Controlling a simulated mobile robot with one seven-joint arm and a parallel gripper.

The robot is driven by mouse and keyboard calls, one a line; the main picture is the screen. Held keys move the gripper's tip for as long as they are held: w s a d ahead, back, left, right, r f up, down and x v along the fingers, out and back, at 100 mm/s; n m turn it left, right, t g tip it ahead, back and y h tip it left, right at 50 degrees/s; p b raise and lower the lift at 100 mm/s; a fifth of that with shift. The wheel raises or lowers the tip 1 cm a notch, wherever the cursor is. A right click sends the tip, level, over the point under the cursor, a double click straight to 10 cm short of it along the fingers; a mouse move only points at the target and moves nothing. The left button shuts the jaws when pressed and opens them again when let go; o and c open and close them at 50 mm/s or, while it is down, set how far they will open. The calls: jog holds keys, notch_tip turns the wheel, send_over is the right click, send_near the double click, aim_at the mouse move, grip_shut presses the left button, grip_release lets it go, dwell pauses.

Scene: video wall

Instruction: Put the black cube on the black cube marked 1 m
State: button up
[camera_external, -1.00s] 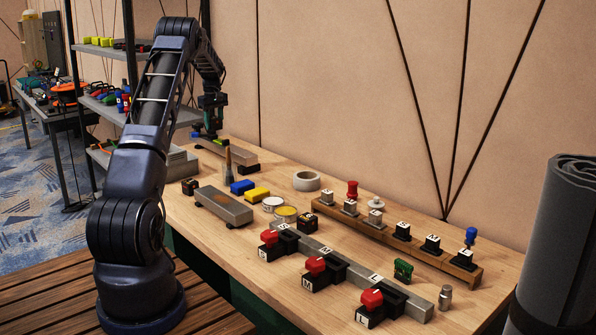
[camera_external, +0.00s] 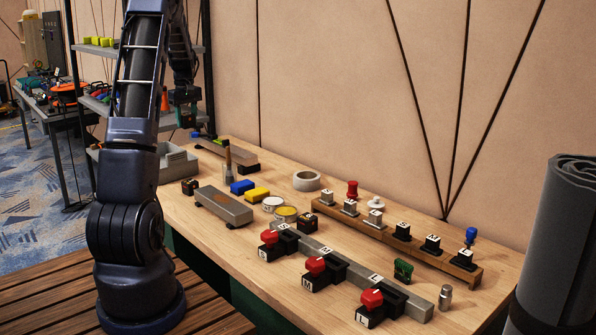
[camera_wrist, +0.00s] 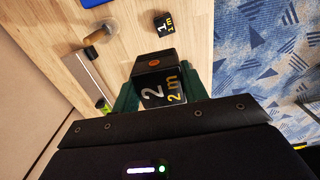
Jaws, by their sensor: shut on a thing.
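In the wrist view, my gripper (camera_wrist: 165,92) is shut on a black cube (camera_wrist: 153,82) marked 2 and 2 m, between its green fingers. A small black cube marked 1 m (camera_wrist: 165,24) lies on the wooden table beyond the held cube, near the table edge, apart from it. In the external view, what looks like the same cube (camera_external: 190,187) sits at the left edge of the table. There, my gripper (camera_external: 187,120) is above the table's far left end; the held cube cannot be made out.
A grey bar block (camera_external: 224,206) and blue and yellow blocks (camera_external: 248,190) lie near the 1 m cube. An upright brush-like tool (camera_external: 228,160) stands behind them. Another black cube (camera_external: 307,223), a stepped rack (camera_external: 330,209) and red-topped blocks (camera_external: 318,268) fill the right.

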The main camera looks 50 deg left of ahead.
aim_at(190, 181)
jog(key=shift+s+d, duration=0.5)
jog(key=shift+s, duration=0.25)
notch_tip(190, 181, down, 20)
jog(key=shift+r, duration=0.1)
jog(key=shift+f, duration=0.2)
jog(key=o, duration=1)
notch_tip(190, 181, up, 12)
jog(key=shift+r, duration=0.2)
